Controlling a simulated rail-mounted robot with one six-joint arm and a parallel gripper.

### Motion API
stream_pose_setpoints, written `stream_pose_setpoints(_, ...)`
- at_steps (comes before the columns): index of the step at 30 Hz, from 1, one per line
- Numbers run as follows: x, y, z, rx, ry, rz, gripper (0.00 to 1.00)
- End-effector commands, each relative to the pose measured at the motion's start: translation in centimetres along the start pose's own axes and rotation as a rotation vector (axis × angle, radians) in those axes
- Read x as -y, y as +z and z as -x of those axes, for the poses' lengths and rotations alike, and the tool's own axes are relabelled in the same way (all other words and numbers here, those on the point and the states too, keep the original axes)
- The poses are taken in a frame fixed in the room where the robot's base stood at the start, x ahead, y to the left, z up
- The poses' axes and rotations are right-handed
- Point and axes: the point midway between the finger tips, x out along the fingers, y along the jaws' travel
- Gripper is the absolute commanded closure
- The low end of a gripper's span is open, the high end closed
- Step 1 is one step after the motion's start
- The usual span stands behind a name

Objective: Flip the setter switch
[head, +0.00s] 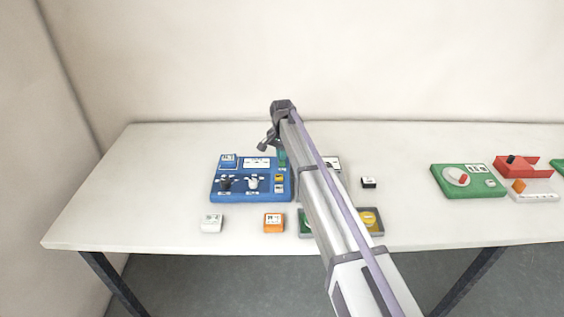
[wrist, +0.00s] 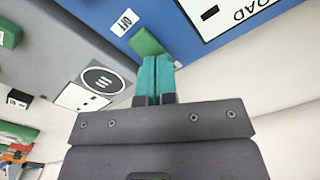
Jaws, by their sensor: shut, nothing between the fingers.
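A blue panel (head: 241,197) stands on the table left of my arm. It carries a black knob (head: 225,183), a white knob (head: 252,182), small yellow parts (head: 279,184) and a white label plate (head: 257,162). In the wrist view, a green block-like part (wrist: 147,42) sits on the blue panel beside an "OFF" label (wrist: 125,22). My gripper (wrist: 159,60) has teal fingers closed together, empty, with their tips at or just over the green part; contact cannot be told. In the head view, the fingers (head: 282,157) are at the panel's upper right. No part is readable as "setter".
A white box (head: 212,224) and an orange box (head: 274,222) lie in front of the panel. A small black block (head: 369,182) lies right of my arm. A green panel (head: 467,183) and a red tray (head: 540,169) stand farther right. The table's back left is clear.

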Motion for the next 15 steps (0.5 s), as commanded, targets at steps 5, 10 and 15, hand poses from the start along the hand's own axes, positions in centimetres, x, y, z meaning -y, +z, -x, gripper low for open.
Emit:
stream_pose_setpoints(5, 0.0, 0.0, 2.3, 0.0, 0.0, 0.0, 1.0)
stream_pose_setpoints(10, 0.0, 0.0, 4.1, 0.0, 0.0, 0.0, 1.0)
stream_pose_setpoints(15, 0.0, 0.0, 5.9, 0.0, 0.0, 0.0, 1.0)
